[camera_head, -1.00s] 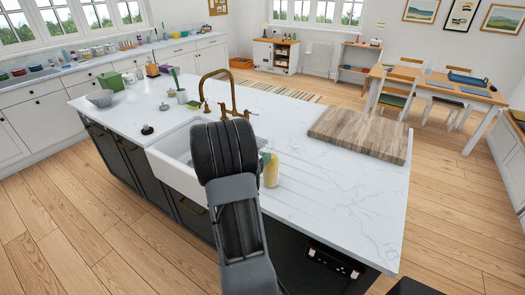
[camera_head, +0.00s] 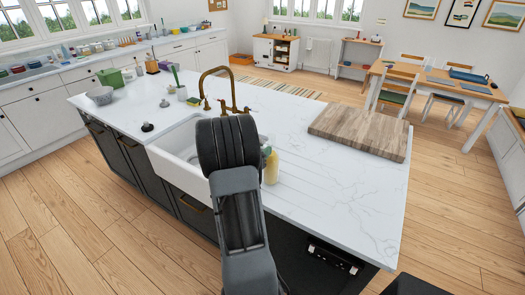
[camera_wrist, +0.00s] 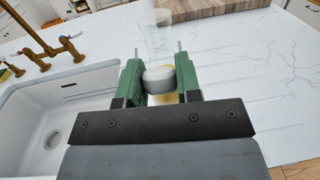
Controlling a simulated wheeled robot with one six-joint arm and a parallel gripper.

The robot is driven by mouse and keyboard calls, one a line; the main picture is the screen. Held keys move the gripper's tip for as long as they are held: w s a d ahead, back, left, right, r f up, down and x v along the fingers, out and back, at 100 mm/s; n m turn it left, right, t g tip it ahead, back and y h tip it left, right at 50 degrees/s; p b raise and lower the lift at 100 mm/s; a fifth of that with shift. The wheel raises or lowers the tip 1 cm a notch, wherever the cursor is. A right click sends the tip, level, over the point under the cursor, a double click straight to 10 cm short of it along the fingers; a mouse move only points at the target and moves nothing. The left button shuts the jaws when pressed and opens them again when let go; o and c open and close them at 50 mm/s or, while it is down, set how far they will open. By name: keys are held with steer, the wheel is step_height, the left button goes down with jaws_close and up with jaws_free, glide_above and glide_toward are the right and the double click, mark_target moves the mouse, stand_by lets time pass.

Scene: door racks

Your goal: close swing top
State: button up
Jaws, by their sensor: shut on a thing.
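My gripper (camera_wrist: 159,66) has two green fingers, shut on a round pale grey cap (camera_wrist: 159,81) in the wrist view. A clear, glass-like shape (camera_wrist: 158,36) extends beyond the cap, and a little yellow shows just below it. Thin metal rods stick up beside each finger; I cannot tell whether they belong to a swing top's wire. In the head view, a yellow bottle (camera_head: 271,168) stands on the counter right of the sink, close behind my arm. My dark wrist hides most of the gripper and the bottle's upper part there.
The white sink (camera_head: 172,155) and brass tap (camera_head: 225,90) are left of my arm. A wooden board (camera_head: 360,130) lies at the right of the marble island (camera_head: 335,195). The counter between bottle and board is clear.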

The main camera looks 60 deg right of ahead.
steer(key=shift+c, duration=0.7)
steer(key=shift+r, duration=0.1)
steer(key=r+y+p, duration=0.1)
steer(key=y+p, duration=0.1)
steer(key=shift+a+r+y+p, duration=0.15)
steer(key=shift+y+p, duration=0.15)
steer(key=shift+y, duration=0.1)
steer(key=y, duration=0.2)
steer(key=r+t+y, duration=0.1)
steer(key=y, duration=0.2)
steer(key=shift+r+p, duration=0.15)
steer(key=shift+p, duration=0.25)
steer(key=y, duration=0.3)
steer(key=d+r+y, duration=0.1)
steer(key=y, duration=0.1)
steer(key=shift+r, duration=0.1)
steer(key=y, duration=0.2)
steer(key=d+y, duration=0.1)
steer(key=y, duration=0.2)
steer(key=shift+s+d+r+t+y, duration=0.1)
steer(key=shift+d+r+t+y, duration=0.05)
steer(key=shift+r+t+y, duration=0.25)
